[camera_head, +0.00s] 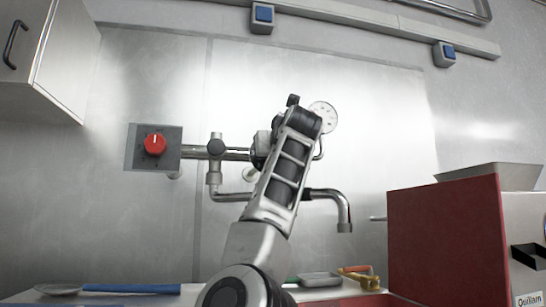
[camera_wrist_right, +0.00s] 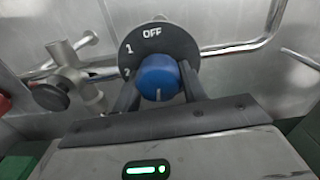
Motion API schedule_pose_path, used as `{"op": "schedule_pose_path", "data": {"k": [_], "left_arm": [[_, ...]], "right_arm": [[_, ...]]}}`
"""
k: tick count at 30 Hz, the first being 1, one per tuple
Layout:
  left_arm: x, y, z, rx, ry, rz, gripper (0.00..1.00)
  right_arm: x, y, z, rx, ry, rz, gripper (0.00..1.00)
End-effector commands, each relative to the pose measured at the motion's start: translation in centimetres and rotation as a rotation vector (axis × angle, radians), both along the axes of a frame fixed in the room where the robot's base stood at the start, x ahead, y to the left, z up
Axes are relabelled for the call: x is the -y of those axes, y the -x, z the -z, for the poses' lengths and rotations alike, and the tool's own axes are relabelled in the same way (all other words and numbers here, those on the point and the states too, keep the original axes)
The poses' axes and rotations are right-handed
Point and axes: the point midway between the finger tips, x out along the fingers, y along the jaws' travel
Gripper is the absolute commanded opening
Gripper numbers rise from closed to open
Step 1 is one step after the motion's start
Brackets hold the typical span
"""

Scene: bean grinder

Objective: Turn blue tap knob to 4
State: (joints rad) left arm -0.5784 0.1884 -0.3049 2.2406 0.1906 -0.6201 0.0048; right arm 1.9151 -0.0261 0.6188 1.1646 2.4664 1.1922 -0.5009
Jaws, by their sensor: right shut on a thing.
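The blue tap knob (camera_wrist_right: 158,76) shows in the right wrist view on a round dark dial plate (camera_wrist_right: 135,45). The plate reads OFF at the top, with 1 and 2 down its left side; its lower part is hidden by the knob and my fingers. A white mark on the knob points down in that view, towards my wrist. My right gripper (camera_wrist_right: 160,84) is shut on the knob, one finger on each side. In the head view my right arm hides the blue knob. My left gripper is in neither view.
A red knob (camera_head: 155,144) on a square plate sits left on the wall pipe. A red-sided machine (camera_head: 445,240) stands at the right. A cabinet (camera_head: 50,55) hangs upper left.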

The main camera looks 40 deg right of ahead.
Motion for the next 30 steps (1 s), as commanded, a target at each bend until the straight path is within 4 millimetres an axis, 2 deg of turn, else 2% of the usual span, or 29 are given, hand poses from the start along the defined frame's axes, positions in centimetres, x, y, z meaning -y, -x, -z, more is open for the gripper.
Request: {"op": "schedule_pose_path", "data": {"k": [17,18,20,21,30], "left_arm": [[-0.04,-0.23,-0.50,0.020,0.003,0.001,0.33],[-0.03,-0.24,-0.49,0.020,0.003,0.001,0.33],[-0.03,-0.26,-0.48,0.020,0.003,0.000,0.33],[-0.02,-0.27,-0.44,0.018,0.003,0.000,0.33],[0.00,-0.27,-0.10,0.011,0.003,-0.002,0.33]], "right_arm": [[0.02,-0.11,0.36,-0.029,0.030,-0.001,0.19],[0.02,-0.11,0.36,-0.029,0.030,-0.001,0.45],[0.02,-0.11,0.36,-0.029,0.030,-0.001,0.62],[0.02,-0.10,0.33,-0.028,0.029,0.000,0.64],[-0.10,0.15,0.14,-0.022,0.031,-0.001,0.64]]}}
